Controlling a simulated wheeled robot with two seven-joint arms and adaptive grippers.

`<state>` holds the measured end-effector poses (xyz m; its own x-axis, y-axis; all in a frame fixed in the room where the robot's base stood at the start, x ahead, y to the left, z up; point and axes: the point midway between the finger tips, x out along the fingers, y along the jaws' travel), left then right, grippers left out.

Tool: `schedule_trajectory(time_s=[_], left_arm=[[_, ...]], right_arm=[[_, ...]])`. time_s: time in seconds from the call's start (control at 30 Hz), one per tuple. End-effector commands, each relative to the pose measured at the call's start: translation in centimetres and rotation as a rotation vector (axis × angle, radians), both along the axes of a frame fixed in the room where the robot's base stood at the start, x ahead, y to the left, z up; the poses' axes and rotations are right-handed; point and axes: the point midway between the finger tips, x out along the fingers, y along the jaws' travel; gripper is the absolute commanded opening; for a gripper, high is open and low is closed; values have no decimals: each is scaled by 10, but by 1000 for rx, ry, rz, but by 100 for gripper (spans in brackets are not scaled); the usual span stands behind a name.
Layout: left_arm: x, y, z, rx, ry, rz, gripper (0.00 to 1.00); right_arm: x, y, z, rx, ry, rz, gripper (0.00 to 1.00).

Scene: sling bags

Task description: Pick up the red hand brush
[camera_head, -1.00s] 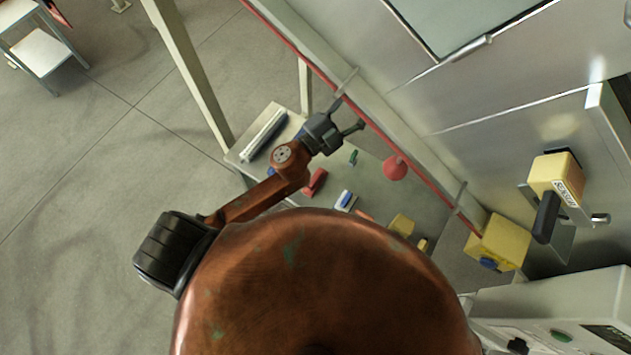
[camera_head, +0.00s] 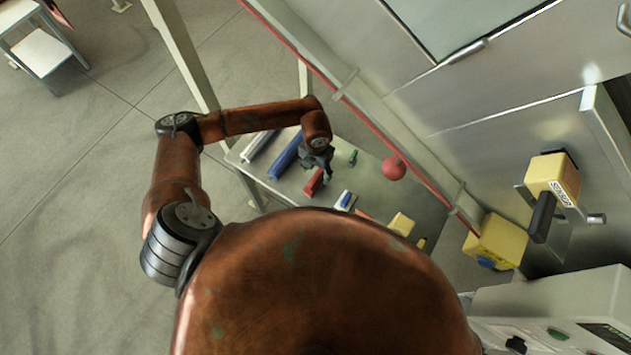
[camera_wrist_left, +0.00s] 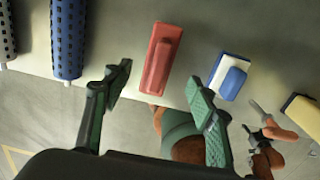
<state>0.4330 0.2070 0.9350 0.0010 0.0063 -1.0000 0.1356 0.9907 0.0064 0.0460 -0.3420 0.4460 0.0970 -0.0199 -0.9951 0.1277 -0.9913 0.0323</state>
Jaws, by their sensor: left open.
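The red hand brush (camera_head: 314,182) lies on the grey table (camera_head: 377,200), partly beside my left gripper in the head view. In the left wrist view the red hand brush (camera_wrist_left: 161,58) lies lengthwise, just beyond and between the two fingertips. My left gripper (camera_head: 322,172) points down over the table. It also shows in the left wrist view (camera_wrist_left: 158,82), with its fingers apart and nothing between them. Whether it touches the brush cannot be told, but a gap shows in the wrist view.
A blue roller (camera_wrist_left: 68,38) lies left of the brush, and a white and blue brush (camera_wrist_left: 229,76) lies right of it. A yellow block (camera_head: 401,224) and a small green item (camera_head: 352,157) are also on the table.

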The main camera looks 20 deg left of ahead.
Motion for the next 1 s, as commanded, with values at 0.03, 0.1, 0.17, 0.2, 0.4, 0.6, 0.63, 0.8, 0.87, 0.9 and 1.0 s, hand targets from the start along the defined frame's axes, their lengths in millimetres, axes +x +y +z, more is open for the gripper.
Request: schedule_trajectory(time_s=[0.03, 0.1, 0.17, 0.2, 0.4, 0.6, 0.63, 0.8, 0.87, 0.9, 1.0], left_arm=[[-1, 0, -6, -2, 3, 1, 52], [-2, 0, -13, -2, 3, 0, 52], [-2, 0, -18, -3, 3, 0, 52], [-2, 0, -23, -3, 5, -1, 52], [-1, 2, -52, -5, 3, -1, 52], [-1, 2, -64, -6, 2, -2, 52], [-1, 2, -64, -6, 2, -2, 52], [-1, 2, -64, -6, 2, -2, 49], [-1, 2, -64, -6, 2, -2, 45], [-1, 2, -64, -6, 2, -2, 43], [-1, 2, -64, -6, 2, -2, 36]], right_arm=[[0, 1, 2, 1, 0, 0, 48], [0, 2, 3, 2, -1, -1, 48], [1, 4, 5, 4, 0, -1, 48], [1, 5, 8, 4, -2, -2, 48], [1, 6, 16, 7, -2, -2, 48], [1, 6, 17, 6, -2, -2, 48], [1, 5, 16, 6, -2, -1, 48], [1, 3, 17, 3, -2, -2, 48], [1, 2, 17, 2, -2, -1, 48], [1, 2, 17, 1, -2, -1, 48], [1, 0, 17, 0, -2, -1, 48]])
